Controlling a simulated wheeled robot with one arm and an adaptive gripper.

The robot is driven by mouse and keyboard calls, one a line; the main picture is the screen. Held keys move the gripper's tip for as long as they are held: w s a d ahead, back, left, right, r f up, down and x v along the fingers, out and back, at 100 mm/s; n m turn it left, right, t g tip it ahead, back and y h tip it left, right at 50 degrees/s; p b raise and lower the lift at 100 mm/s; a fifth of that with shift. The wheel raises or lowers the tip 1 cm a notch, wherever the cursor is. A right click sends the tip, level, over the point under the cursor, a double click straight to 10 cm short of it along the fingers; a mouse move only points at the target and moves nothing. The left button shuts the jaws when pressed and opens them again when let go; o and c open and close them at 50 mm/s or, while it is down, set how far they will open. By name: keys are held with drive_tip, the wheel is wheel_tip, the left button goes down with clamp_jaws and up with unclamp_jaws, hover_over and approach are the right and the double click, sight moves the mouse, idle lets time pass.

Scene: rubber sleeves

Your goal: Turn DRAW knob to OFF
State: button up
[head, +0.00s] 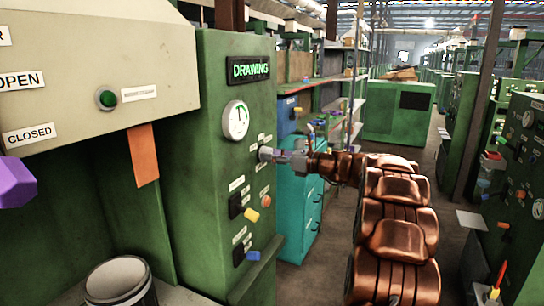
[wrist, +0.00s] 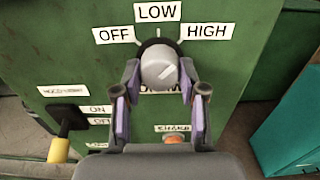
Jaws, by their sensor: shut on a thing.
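The DRAW knob (wrist: 157,63) is a round grey knob on the green panel, seen in the wrist view below the labels OFF (wrist: 114,33), LOW (wrist: 157,12) and HIGH (wrist: 207,30). A pale line on its face slants from lower left to upper right; which setting it marks is hard to tell. My gripper (wrist: 160,76) is shut on the knob, one finger on each side. In the head view my gripper (head: 277,155) reaches the panel from the right, and the knob shows in grey (head: 264,153) at its tip. The label below the knob is partly hidden by my fingers.
A yellow-handled switch (wrist: 59,149) sticks out at lower left in the wrist view, beside ON/OFF labels. An orange button (wrist: 173,138) lies below the knob. In the head view, a white dial (head: 235,120) sits above left, and a turquoise cabinet (head: 297,205) stands behind.

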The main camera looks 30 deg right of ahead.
drive_tip(key=shift+a+n, duration=0.1)
drive_tip(key=shift+n, duration=0.6)
drive_tip(key=shift+w+n+b, duration=0.1)
drive_tip(key=shift+n+b, duration=5.9)
drive_tip(key=shift+n, duration=2.3)
drive_tip(key=o, duration=1.2)
drive_tip(key=shift+c, duration=0.2)
drive_tip(key=shift+d+r, duration=0.1)
drive_tip(key=shift+d, duration=0.1)
